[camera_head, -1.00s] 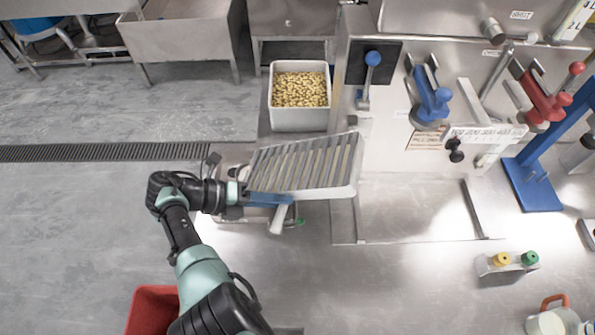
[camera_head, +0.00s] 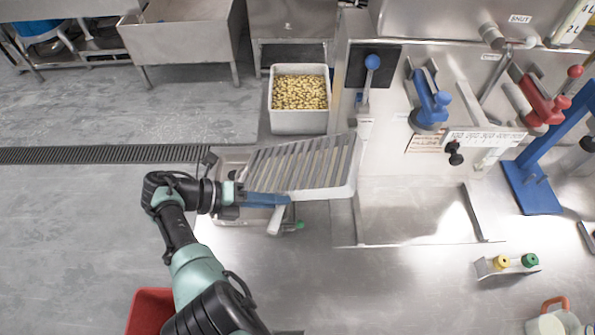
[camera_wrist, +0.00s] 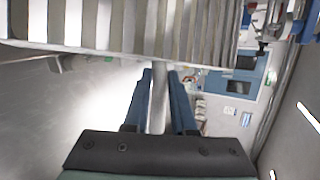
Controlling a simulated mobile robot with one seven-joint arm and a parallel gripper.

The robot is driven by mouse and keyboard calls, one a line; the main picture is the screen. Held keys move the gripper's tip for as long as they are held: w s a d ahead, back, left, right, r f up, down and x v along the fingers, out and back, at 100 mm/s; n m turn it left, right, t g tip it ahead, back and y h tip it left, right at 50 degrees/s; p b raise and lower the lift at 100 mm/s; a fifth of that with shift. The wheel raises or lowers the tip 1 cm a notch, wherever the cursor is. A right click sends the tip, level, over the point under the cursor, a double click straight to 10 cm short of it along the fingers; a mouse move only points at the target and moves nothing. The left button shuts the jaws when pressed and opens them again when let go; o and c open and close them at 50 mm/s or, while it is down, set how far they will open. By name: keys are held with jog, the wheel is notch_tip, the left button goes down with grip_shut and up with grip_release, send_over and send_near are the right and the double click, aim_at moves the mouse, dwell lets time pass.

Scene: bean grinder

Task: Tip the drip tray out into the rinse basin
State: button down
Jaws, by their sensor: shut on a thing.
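The drip tray (camera_head: 305,168) is a pale metal tray with slanted slats. My gripper (camera_head: 270,200) is shut on its handle (camera_head: 277,220) and holds the tray out to the right. In the wrist view the blue fingers (camera_wrist: 159,76) lie on both sides of the grey handle (camera_wrist: 157,112), and the slatted tray (camera_wrist: 125,25) fills the top. A metal basin (camera_head: 232,157), seemingly the rinse basin, lies below the tray's left part and my gripper, mostly hidden. I cannot tell the tray's exact tilt or whether it holds liquid.
A bin of beans (camera_head: 299,122) stands behind the tray. The steel machine with a blue lever (camera_head: 431,103) and a red lever (camera_head: 545,103) is to the right. A red bin (camera_head: 150,308) is front left.

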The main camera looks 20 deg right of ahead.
jog(key=shift+f+b, duration=0.1)
jog(key=shift+b, duration=0.6)
jog(key=shift+h+b, duration=0.6)
jog(key=shift+b, duration=0.4)
jog(key=shift+r, duration=0.2)
jog(key=shift+w+a+r, duration=0.25)
jog(key=shift+a+r, duration=0.1)
jog(key=shift+r, duration=0.15)
